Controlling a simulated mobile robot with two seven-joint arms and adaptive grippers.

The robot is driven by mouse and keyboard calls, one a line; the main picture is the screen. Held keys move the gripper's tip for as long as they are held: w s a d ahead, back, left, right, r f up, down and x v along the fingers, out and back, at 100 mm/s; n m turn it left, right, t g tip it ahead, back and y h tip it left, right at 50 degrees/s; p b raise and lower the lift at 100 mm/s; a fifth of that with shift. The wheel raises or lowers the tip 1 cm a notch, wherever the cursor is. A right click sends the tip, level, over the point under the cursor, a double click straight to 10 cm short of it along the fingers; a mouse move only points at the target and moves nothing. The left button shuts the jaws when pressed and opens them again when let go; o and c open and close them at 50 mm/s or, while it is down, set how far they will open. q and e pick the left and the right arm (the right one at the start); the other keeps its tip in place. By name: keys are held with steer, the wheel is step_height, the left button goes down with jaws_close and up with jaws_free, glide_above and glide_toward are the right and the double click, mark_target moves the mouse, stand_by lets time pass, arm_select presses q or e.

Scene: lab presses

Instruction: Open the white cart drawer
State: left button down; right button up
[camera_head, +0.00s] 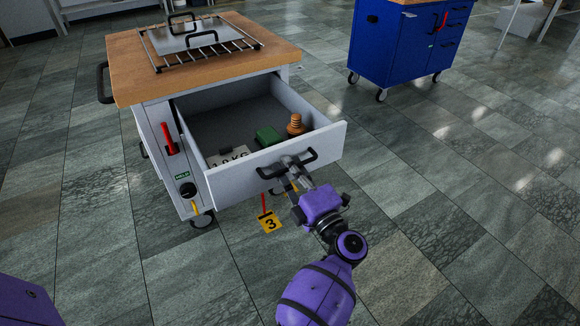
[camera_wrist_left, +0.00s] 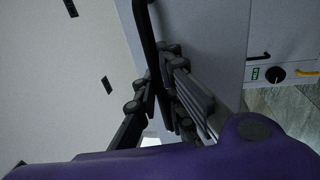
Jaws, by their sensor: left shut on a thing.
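The white cart (camera_head: 165,130) has a wooden top, and its white drawer (camera_head: 240,182) stands pulled well out, with its inside showing. A black bar handle (camera_head: 312,156) sits on the drawer front and also shows in the left wrist view (camera_wrist_left: 147,40). My left gripper (camera_head: 293,168) is shut on this handle; its dark fingers (camera_wrist_left: 165,90) close around the bar in the left wrist view. In the drawer are an orange ringed piece (camera_head: 295,125), a green block (camera_head: 268,136) and a plate marked in KG (camera_head: 228,157). My right gripper is not in view.
A wire rack (camera_head: 200,45) with a metal lid lies on the cart top. A red lever (camera_head: 168,138) and a black knob (camera_head: 187,190) are on the cart's front. A yellow tag marked 3 (camera_head: 269,222) hangs below the drawer. A blue cabinet (camera_head: 400,45) stands behind; the floor between is clear.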

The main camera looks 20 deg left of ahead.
arm_select(q)
steer(key=c, duration=1.9)
jaws_free()
steer(key=shift+o, duration=0.3)
steer(key=v, duration=1.2)
